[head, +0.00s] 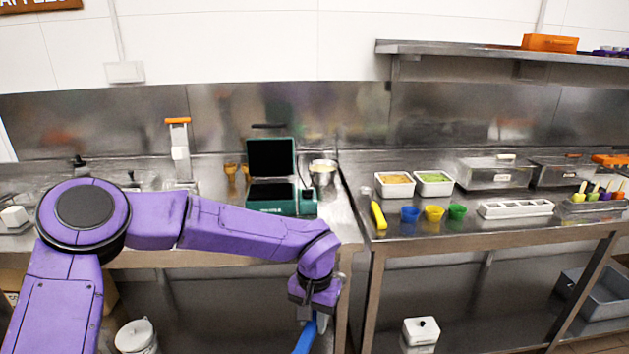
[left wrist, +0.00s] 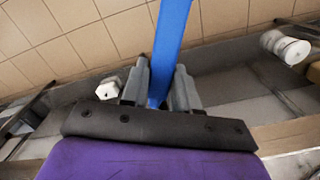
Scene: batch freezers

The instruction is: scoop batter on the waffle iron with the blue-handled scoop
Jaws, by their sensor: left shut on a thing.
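My left gripper (head: 313,318) is shut on the blue handle of the scoop (head: 305,339), low in front of the counter edge. In the left wrist view the blue handle (left wrist: 172,45) runs up from between the two grey fingers (left wrist: 160,92); the scoop's bowl is out of view. The waffle iron (head: 271,172), green with dark plates, stands open on the left counter, its lid upright. A metal bowl (head: 323,171) with pale contents, perhaps the batter, stands just right of it. The gripper is below and in front of both. My right gripper is not in view.
On the right counter are a yellow-handled tool (head: 379,215), small coloured cups (head: 434,213), two white tubs (head: 395,191) and a white divided tray (head: 515,208). An orange-topped stand (head: 179,150) is left of the iron. A gap separates the counters.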

